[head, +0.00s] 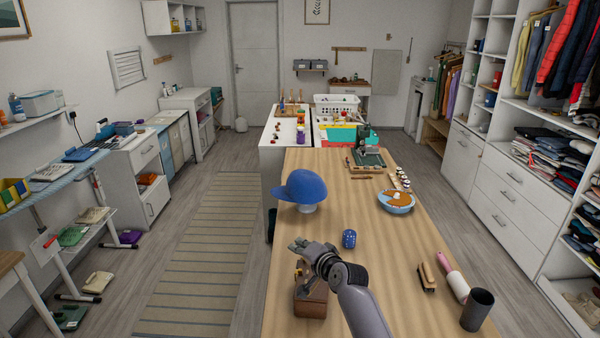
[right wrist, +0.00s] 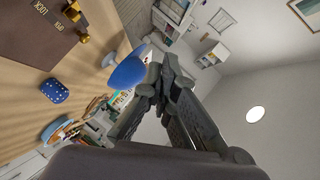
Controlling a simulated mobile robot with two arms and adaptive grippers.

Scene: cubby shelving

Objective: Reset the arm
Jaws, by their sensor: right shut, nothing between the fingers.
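My right gripper (head: 312,248) is shut and empty in the head view. It is above the wooden table (head: 375,245), over a brown wooden box (head: 310,300) that it partly hides. In the right wrist view my right gripper's fingers (right wrist: 158,75) meet at the tips with nothing between them. A blue cap (head: 302,187) on a white stand is on the table beyond the gripper; it also shows in the right wrist view (right wrist: 128,70). My left gripper is in neither view.
A blue dotted object (head: 349,239) stands right of the gripper. A brush (head: 427,277), a pink-handled roller (head: 452,277) and a dark cup (head: 477,309) are at the table's right. A blue bowl (head: 397,202) is farther back. The middle of the table is mostly clear.

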